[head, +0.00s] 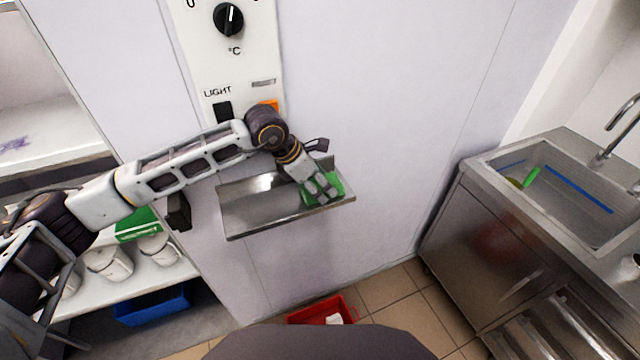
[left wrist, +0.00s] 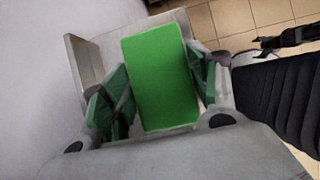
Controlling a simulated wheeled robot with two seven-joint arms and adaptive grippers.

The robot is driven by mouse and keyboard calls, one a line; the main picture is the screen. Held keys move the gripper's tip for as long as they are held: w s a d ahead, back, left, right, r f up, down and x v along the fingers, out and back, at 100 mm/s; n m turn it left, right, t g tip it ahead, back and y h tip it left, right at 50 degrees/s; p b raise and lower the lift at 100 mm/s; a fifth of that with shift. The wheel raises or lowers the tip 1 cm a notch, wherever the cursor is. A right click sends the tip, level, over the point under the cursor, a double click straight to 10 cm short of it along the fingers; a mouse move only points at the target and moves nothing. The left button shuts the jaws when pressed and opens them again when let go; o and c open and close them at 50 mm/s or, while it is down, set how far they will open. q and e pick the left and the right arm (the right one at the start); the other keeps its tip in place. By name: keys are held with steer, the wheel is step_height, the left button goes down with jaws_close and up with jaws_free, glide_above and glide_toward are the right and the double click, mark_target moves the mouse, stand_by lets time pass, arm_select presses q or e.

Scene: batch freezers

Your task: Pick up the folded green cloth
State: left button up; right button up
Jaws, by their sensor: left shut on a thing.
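The folded green cloth (head: 337,184) is at the right end of a metal wall tray (head: 240,222). My left gripper (head: 322,192) reaches down into the tray and is shut on the cloth. In the left wrist view the cloth (left wrist: 160,75) is a bright green flat rectangle between the two fingers (left wrist: 160,98). The tray's metal wall (left wrist: 85,62) shows beside it. Whether the cloth touches the tray floor cannot be told.
A control panel with a dial (head: 228,19) is above the tray. A sink (head: 560,190) stands at the right. A shelf with white containers (head: 108,262) and a blue bin (head: 152,306) is at the left. A red crate (head: 318,309) is on the floor.

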arm_select(q)
steer(key=shift+r, duration=0.15)
arm_select(e)
steer(key=shift+r, duration=0.3)
arm_select(q)
steer(key=shift+r+p, duration=0.25)
steer(key=shift+p, duration=0.25)
steer(key=shift+s+d+r+b, duration=0.1)
steer(key=shift+s+r+b, duration=0.1)
steer(key=shift+b, duration=0.15)
step_height(320, 180, up, 6)
steer(key=shift+b, duration=0.75)
steer(key=shift+s+d+r, duration=0.15)
steer(key=shift+s, duration=0.15)
steer(key=s+d+b, duration=0.2)
steer(key=s+d, duration=0.1)
steer(key=s, duration=0.5)
steer(key=s+d+b, duration=0.2)
steer(key=s+d, duration=0.2)
steer(key=s, duration=0.5)
steer(key=shift+s, duration=0.25)
arm_select(e)
steer(key=w+d+f, duration=0.1)
steer(key=d+f, duration=0.3)
steer(key=f, duration=0.2)
steer(key=shift+w+d+h, duration=0.3)
steer(key=shift+w+d, duration=0.05)
arm_select(q)
steer(key=shift+d, duration=0.1)
